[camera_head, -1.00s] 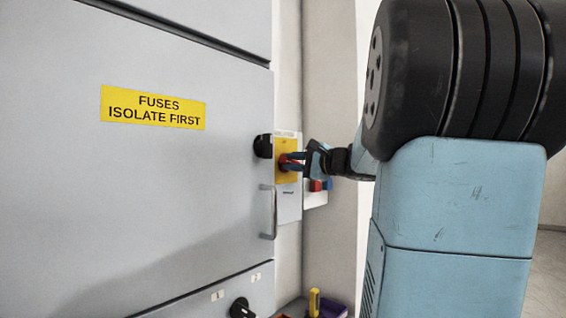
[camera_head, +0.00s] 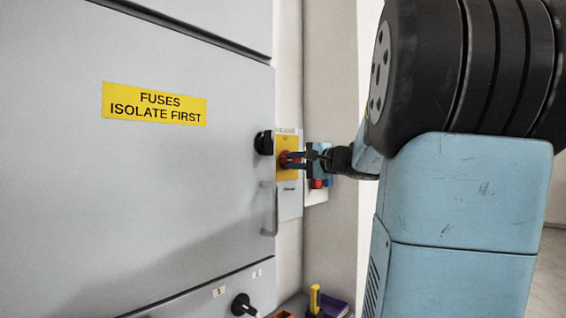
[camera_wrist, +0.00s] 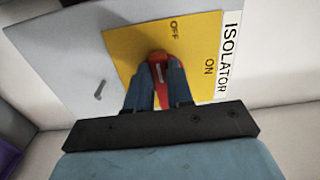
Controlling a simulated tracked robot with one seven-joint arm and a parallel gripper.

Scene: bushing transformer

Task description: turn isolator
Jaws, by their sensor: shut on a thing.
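The isolator is a red rotary knob (camera_head: 284,158) on a yellow plate (camera_head: 288,143), on a grey panel right of the cabinet door. In the wrist view the red knob (camera_wrist: 159,68) sits between the two blue fingers of my gripper (camera_wrist: 156,82). The yellow plate there (camera_wrist: 125,45) carries the words OFF and ON and a white ISOLATOR label (camera_wrist: 229,50). The knob's visible end lies nearer OFF than ON. My gripper (camera_head: 292,160) is shut on the knob, and the fingers hide part of it.
A black knob (camera_head: 264,143) and a metal door handle (camera_head: 270,209) are close left of the isolator. Another black knob (camera_head: 241,304) is low on the cabinet. A yellow-handled tool (camera_head: 314,300) stands in trays below.

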